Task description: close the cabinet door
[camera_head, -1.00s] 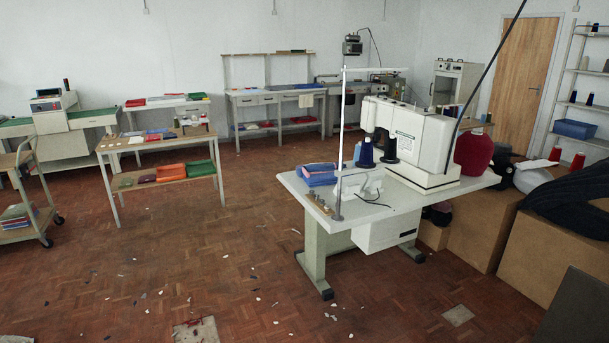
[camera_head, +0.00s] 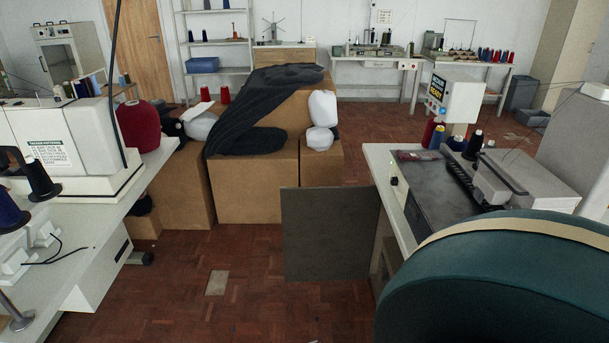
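A dark grey flat door panel (camera_head: 330,235) stands upright in the middle of the camera_head view, low near the floor. Its right edge meets the lower front of a white-topped machine bench (camera_head: 378,165), and it sticks out to the left like an open cabinet door. The cabinet opening behind it is mostly hidden by the bench and a green padded chair back. I cannot see a handle on the panel. Neither of my grippers is in view.
A green padded chair back (camera_head: 500,285) fills the lower right. A sewing table (camera_head: 110,245) stands at the left. Large cardboard boxes (camera_head: 257,185) with dark cloth (camera_head: 265,90) stand behind the panel. The floor (camera_head: 245,290) between the sewing table and the panel is clear.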

